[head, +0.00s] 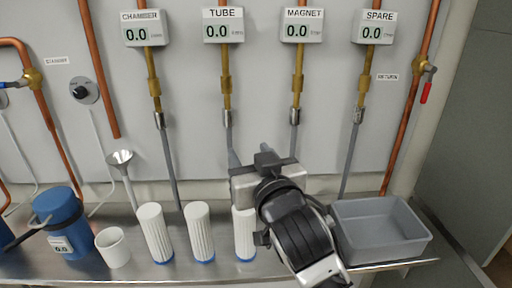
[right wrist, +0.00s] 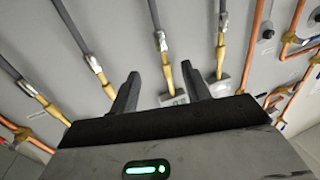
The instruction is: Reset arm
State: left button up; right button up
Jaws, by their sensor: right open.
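My right arm reaches in from the bottom right of the head view, in front of the wall panel (head: 190,130). Its gripper (head: 250,157) is above the bench, over the rightmost white ribbed cylinder (head: 244,240) and left of the grey bin. In the right wrist view the gripper's two dark fingers (right wrist: 160,70) stand apart with nothing between them. They point toward the wall with its hoses and brass fittings. The wrist and gripper body hide part of the bench and the lower hoses in the head view. My left gripper is not in view.
A grey bin (head: 380,235) sits at the right of the steel bench (head: 185,270). Two more white ribbed cylinders (head: 155,232) (head: 198,230), a white cup (head: 113,247), a funnel (head: 122,160) and a blue flask (head: 62,222) stand left. Gauges marked CHAMBER (head: 145,28), TUBE (head: 223,26), MAGNET (head: 302,26) and SPARE (head: 374,27) hang above.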

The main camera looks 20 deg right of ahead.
jog(key=shift+s, duration=0.35)
jog(key=shift+w, duration=0.1)
jog(key=shift+f, duration=0.15)
jog(key=s+d+f+g, duration=0.2)
jog(key=s+f+g, duration=0.25)
jog(key=f, duration=0.45)
jog(key=s+d+f+g, duration=0.1)
jog(key=s+f+g, duration=0.3)
jog(key=f, duration=0.5)
jog(key=s+d+f+n+g, duration=0.1)
jog(key=s+f+g, duration=0.25)
jog(key=s, duration=0.45)
jog(key=s+d+f+n+g, duration=0.1)
jog(key=s+f+g, duration=0.3)
jog(key=s, duration=0.5)
jog(key=w+a+f+t+y, duration=0.1)
jog(key=w+a+f+t, duration=0.1)
jog(key=w+f+t, duration=0.1)
jog(key=w+a+f+t+y, duration=0.2)
jog(key=f+t, duration=0.3)
jog(key=f, duration=0.3)
jog(key=shift+w+a+n, duration=0.4)
jog(key=shift+w+a, duration=0.1)
jog(key=shift+w, duration=0.3)
